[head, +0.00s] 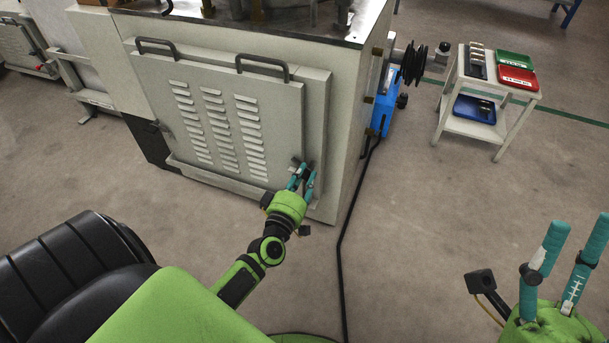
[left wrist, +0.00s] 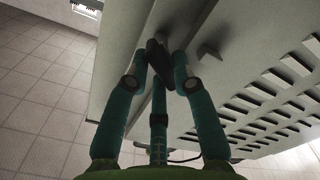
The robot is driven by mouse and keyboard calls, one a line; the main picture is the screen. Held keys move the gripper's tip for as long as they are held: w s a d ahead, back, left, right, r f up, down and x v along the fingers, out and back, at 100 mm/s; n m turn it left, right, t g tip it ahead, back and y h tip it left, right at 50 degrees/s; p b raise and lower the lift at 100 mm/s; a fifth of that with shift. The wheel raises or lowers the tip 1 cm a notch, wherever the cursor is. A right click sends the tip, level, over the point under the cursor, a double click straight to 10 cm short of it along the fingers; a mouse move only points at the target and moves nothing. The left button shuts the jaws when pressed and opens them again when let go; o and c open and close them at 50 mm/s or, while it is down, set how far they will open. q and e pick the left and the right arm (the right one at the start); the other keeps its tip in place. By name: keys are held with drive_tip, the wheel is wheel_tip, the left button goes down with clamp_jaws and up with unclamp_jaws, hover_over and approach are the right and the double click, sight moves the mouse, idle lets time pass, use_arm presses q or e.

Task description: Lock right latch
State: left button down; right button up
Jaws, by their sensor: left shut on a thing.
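A grey vented panel (head: 221,124) with two dark handles covers the front of the machine; its louvres also show in the left wrist view (left wrist: 267,113). The right latch (head: 306,168) is a small dark piece at the panel's right edge, near its lower corner. My left gripper (head: 302,177) is at this latch. In the left wrist view its teal fingers close around the dark latch knob (left wrist: 157,55), which they partly hide. The left latch (head: 158,126) shows at the panel's left edge. My right gripper (head: 571,245) is open and empty at the lower right, away from the panel.
A small white cart (head: 470,127) with red, green and blue trays stands at the upper right. A blue unit with a black reel (head: 413,64) sits beside the machine. A black cable (head: 340,240) runs along the floor. The floor between my arms is otherwise clear.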

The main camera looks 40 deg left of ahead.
use_arm(q)
drive_tip(key=n, duration=0.7)
drive_tip(key=shift+s+a+f+b, duration=0.1)
drive_tip(key=shift+a+f+b, duration=0.2)
drive_tip(key=shift+a, duration=0.05)
drive_tip(key=shift+n, duration=0.3)
drive_tip(key=c, duration=1.2)
unclamp_jaws()
